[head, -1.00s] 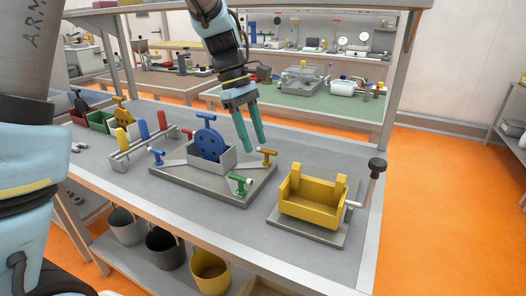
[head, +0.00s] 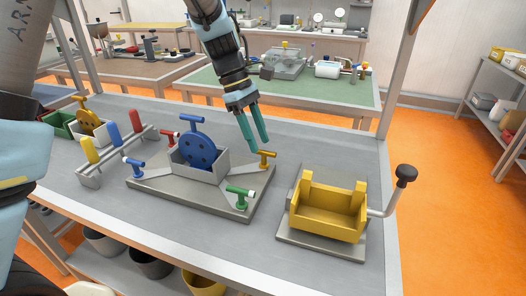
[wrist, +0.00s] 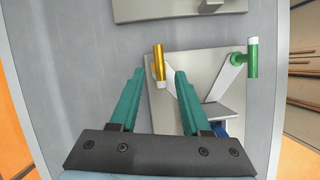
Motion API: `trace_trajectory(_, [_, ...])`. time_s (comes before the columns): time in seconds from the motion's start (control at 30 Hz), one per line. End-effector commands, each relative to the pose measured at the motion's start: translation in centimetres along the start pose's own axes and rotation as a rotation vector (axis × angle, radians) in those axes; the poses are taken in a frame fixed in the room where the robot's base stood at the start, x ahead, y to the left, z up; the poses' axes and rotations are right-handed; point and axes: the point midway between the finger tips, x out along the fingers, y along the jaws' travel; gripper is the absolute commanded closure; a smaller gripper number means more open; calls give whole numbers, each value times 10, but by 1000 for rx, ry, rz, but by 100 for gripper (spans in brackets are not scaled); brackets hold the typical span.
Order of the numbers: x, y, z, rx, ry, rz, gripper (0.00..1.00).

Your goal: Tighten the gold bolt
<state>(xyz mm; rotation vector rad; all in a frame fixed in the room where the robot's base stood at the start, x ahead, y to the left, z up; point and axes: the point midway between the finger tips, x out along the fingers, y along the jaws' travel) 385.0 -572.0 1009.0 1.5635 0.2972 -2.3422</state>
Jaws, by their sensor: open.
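The gold bolt (head: 265,158) has a T-shaped handle and stands at the right corner of a grey base plate (head: 160,193). In the wrist view the gold bolt (wrist: 159,62) shows between and beyond my teal fingertips, its handle lying lengthwise. My gripper (head: 259,146) is open and empty, with its fingers just above and left of the gold bolt. I see no contact. A blue wheel (head: 197,151) with a T-handle sits in a grey box at the plate's middle. Green (head: 240,196), blue (head: 133,167) and red (head: 172,137) bolts stand at the other corners.
A yellow bin (head: 328,208) with a black-knobbed crank (head: 405,175) stands on its own plate to the right. A rack with coloured handles (head: 118,157) stands left. A metal post (head: 398,75) rises at the table's right back.

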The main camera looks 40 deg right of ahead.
Motion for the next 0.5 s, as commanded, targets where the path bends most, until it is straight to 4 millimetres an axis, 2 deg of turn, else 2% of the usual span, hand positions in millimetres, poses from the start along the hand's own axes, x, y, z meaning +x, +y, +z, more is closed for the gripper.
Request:
trace_trajectory(0.2, [35, 0, 0, -2, -1, -3, 53])
trace_trajectory(0.33, [46, 0, 0, 0, 0, -1, 53])
trace_trajectory(0.5, [52, 0, 0, 0, 1, 2, 53])
